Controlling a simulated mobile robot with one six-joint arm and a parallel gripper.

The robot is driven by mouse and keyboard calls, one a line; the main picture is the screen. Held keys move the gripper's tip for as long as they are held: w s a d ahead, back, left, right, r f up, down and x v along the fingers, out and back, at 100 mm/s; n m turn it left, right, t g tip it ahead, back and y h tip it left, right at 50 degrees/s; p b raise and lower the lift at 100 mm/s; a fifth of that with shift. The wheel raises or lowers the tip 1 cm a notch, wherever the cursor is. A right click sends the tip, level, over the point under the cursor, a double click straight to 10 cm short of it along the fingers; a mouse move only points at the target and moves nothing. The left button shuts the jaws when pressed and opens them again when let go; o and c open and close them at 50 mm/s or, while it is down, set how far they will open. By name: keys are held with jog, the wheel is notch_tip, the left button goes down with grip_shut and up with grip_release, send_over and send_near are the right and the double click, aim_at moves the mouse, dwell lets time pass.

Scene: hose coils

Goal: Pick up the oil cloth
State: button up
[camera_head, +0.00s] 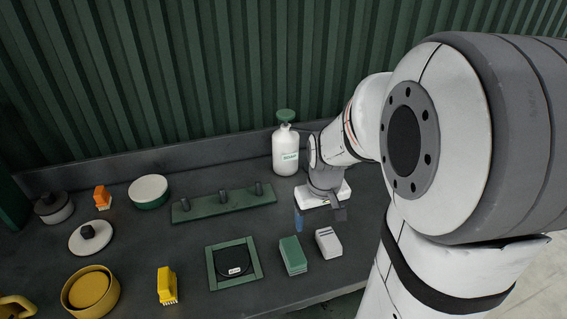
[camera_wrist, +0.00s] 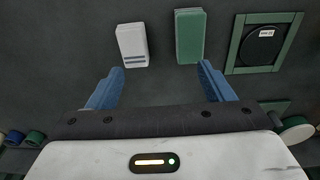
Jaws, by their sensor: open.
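Two folded, block-like pieces lie side by side on the dark bench: a green one (camera_head: 292,255) and a white one with dark stripes (camera_head: 328,242). Which of them is the oil cloth I cannot tell. In the wrist view the white piece (camera_wrist: 132,43) and the green piece (camera_wrist: 190,37) lie just beyond my fingertips, apart from them. My gripper (camera_wrist: 160,82) is open and empty, its two blue fingers spread wide. In the head view my gripper (camera_head: 320,216) hangs above the bench, behind the two pieces.
A green frame holding a black coil (camera_head: 234,268) lies left of the green piece. A white bottle with a green cap (camera_head: 286,150) stands behind my gripper. A green pegged rail (camera_head: 222,204), a yellow brush (camera_head: 167,285) and a yellow round dish (camera_head: 90,291) are further left.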

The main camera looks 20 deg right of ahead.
jog(key=g, duration=0.1)
send_over(330, 238)
jog(key=f, duration=0.6)
jog(key=shift+a+f, duration=0.2)
jog(key=shift+a, duration=0.2)
jog(key=shift+w+d+f, duration=0.1)
jog(key=shift+d+f, duration=0.05)
jog(key=shift+f, duration=0.2)
jog(key=f, duration=0.7)
jog(key=shift+d+f+p, duration=0.2)
jog(key=shift+f+p, duration=0.15)
jog(key=shift+p, duration=0.05)
jog(key=c, duration=1.1)
